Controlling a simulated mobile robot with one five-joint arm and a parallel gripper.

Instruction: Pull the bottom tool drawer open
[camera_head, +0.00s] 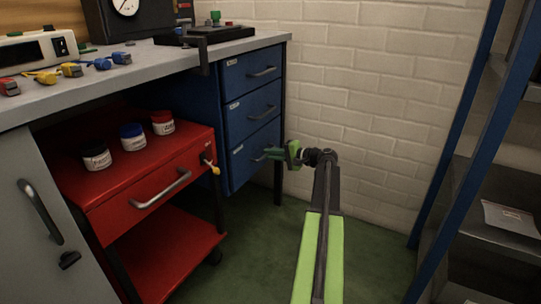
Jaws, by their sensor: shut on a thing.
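The blue drawer unit under the workbench has three stacked drawers with grey bar handles. The bottom drawer (247,160) is the lowest of them, and its front looks level with the drawers above. My gripper (270,153) is at the bottom drawer's handle, at the right part of its front. It is shut on that handle.
A red tool cart (150,165) with several jars on top stands left of the blue unit. A white brick wall (370,90) is close behind my arm. A blue-framed shelf (465,140) stands at the right. Green floor (255,250) is clear in front.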

